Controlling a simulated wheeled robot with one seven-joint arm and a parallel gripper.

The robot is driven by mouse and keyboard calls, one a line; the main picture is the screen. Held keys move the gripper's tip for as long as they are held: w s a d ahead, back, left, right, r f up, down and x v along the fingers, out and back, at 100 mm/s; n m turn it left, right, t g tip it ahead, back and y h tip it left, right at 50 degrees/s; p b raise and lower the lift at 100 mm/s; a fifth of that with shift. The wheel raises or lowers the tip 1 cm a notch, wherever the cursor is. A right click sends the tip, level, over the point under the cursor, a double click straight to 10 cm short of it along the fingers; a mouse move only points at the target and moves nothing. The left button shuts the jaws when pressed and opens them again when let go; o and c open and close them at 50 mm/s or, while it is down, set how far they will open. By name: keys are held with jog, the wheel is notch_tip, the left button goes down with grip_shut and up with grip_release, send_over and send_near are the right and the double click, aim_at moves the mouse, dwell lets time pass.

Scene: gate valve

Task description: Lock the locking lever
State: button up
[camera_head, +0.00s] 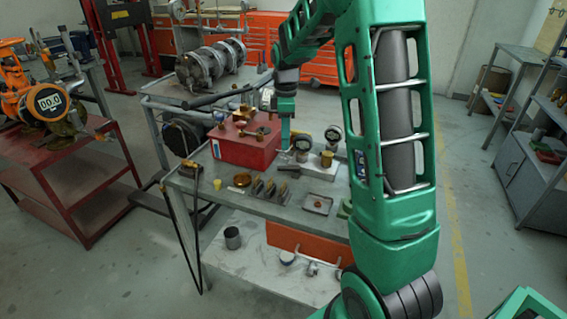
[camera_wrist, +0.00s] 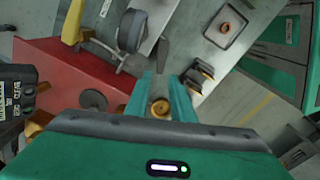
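My gripper (camera_wrist: 161,77) points down at the workbench in the wrist view. Its two teal fingers are parted, with a gap between them and nothing held. It also shows in the head view (camera_head: 285,142), just right of the red box (camera_head: 240,152). A dark flat lever-like piece (camera_wrist: 163,50) lies just beyond the fingertips in the wrist view, apart from them. A similar dark piece shows beside a light block in the head view (camera_head: 289,169). I cannot tell for sure that it is the locking lever. A round brass part (camera_wrist: 160,107) shows between the fingers.
The red box, with brass fittings on top, is close to my gripper. A lower shelf holds a cup (camera_head: 233,238).

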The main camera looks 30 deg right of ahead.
aim_at(285, 167)
notch_tip(285, 167, down, 10)
jog(key=shift+r, duration=0.25)
jog(key=shift+c, duration=0.6)
grip_shut()
